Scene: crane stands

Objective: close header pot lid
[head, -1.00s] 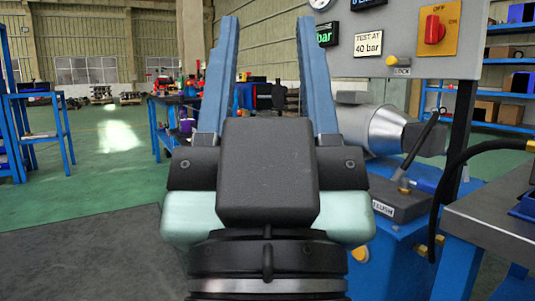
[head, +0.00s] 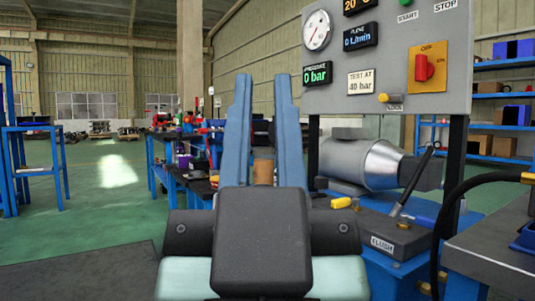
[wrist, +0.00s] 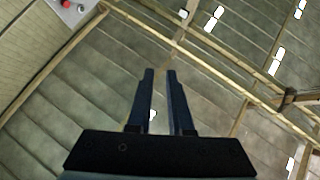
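My gripper (head: 263,78) points upward in front of the head camera, its two blue fingers parallel with a clear gap between them and nothing held. The wrist view also shows the gap between the fingers (wrist: 160,75), against the roof. I cannot clearly pick out a header pot or its lid in either view. To the right of the gripper, a silver cylindrical housing with a tapered end (head: 372,165) lies on its side on the blue test stand. A brown cylinder (head: 263,172) shows between the fingers, farther back.
A grey panel (head: 385,105) with gauge, 0 bar display and red switch stands at right. Below it are a lever block marked FLUSH (head: 388,238) and a black hose (head: 450,215). A grey bench (head: 490,240) is at far right. Green floor (head: 100,205) at left is open.

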